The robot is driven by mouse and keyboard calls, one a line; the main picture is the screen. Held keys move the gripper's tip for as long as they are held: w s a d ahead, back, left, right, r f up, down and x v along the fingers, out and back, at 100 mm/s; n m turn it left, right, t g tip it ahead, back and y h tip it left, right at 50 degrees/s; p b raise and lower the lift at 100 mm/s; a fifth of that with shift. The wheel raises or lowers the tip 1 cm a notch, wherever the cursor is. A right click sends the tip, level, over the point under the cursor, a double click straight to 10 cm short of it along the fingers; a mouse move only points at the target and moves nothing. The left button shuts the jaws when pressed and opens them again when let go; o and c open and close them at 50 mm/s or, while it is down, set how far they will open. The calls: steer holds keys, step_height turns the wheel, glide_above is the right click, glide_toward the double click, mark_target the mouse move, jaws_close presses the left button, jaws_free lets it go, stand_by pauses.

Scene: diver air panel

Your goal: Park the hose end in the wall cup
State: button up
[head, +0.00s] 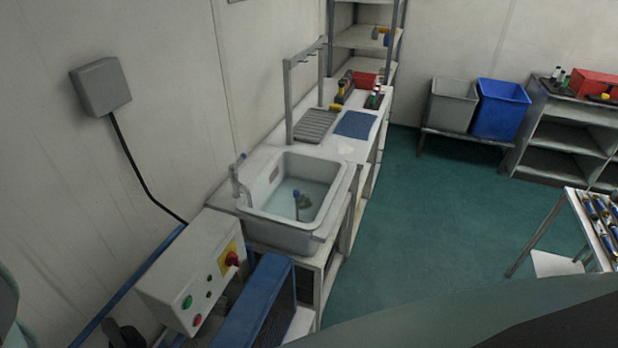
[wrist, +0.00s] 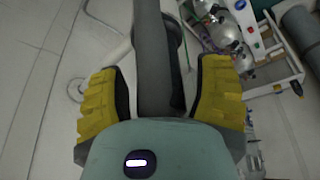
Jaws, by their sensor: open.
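My gripper (wrist: 160,78) shows in the wrist view, with its two yellow ribbed fingers spread wide apart. A dark grey bar-like shape runs from the top of that view down between the fingers; I cannot tell what it is, and no grip on it shows. A pale thin curved tube (wrist: 96,57) lies left of the fingers, apart from them; I cannot tell whether it is the hose. I cannot make out the hose end or the wall cup in either view. My gripper is not seen in the head view.
In the head view, a sink (head: 262,236) stands against the left wall, with a control box (head: 180,262) nearer. A wall box (head: 100,87) has a black cable. Grey (head: 452,105) and blue (head: 502,106) bins stand behind. Green floor (head: 425,205) is clear. Gas cylinders (wrist: 228,32) show in the wrist view.

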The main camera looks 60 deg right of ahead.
steer(key=v, duration=1.2)
stand_by(0.4)
stand_by(0.4)
